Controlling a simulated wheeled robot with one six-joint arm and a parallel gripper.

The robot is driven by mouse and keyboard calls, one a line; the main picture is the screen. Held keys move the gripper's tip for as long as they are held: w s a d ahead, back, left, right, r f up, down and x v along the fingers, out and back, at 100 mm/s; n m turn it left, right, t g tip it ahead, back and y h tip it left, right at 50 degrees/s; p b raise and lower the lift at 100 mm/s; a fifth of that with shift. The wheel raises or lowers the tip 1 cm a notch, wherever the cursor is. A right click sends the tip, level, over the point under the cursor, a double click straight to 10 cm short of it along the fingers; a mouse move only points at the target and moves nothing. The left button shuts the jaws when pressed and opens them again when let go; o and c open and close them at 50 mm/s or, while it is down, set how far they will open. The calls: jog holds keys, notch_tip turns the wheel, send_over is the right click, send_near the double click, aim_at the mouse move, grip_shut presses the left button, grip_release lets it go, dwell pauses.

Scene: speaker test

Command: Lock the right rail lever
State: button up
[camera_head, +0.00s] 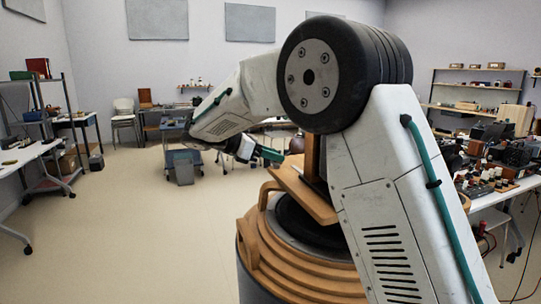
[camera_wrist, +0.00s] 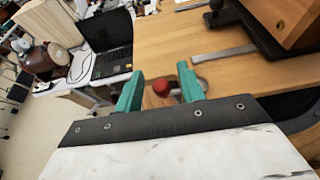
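A lever with a round red knob (camera_wrist: 161,86) and a short metal stem shows low in the middle of the wrist view. It sits by the near edge of a wooden board (camera_wrist: 172,35). A flat metal rail strip (camera_wrist: 225,52) lies on the board to its upper right. My gripper (camera_wrist: 160,68) has its two teal fingers spread, one on each side of the knob, with gaps visible; I cannot tell the height between them. In the head view my gripper (camera_head: 270,155) is beside the wooden platform (camera_head: 303,191); the lever is hidden there behind my arm.
A wooden block (camera_wrist: 285,18) on a dark base stands at the upper right of the wrist view. A laptop (camera_wrist: 108,38) lies on a white table beyond. In the head view a crowded workbench (camera_head: 490,195) stands right, and open floor (camera_head: 120,225) lies left.

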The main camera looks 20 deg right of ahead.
jog(key=shift+a, duration=0.1)
jog(key=v, duration=0.7)
jog(key=shift+a, duration=0.35)
jog(key=shift+r, duration=0.1)
jog(key=s+d+r+m+y, duration=0.2)
jog(key=s+r+m+y, duration=0.15)
jog(key=s, duration=0.55)
jog(key=s+d+r+m+t+y, duration=0.1)
jog(key=s+r+m+y, duration=0.25)
jog(key=s, duration=0.55)
jog(key=s+d+r+m+y, duration=0.2)
jog(key=s+m, duration=0.2)
jog(key=s, duration=0.5)
jog(key=s+d+f+m+y, duration=0.1)
jog(key=s+f+m+y, duration=0.1)
jog(key=s+f, duration=0.5)
jog(key=s+f+m+y, duration=0.2)
jog(key=s+f+m, duration=0.2)
jog(key=f, duration=0.9)
jog(key=s, duration=0.3)
jog(key=shift+d+f+m+t, duration=0.2)
jog(key=shift+d+m+t, duration=0.1)
jog(key=shift+d+m, duration=0.1)
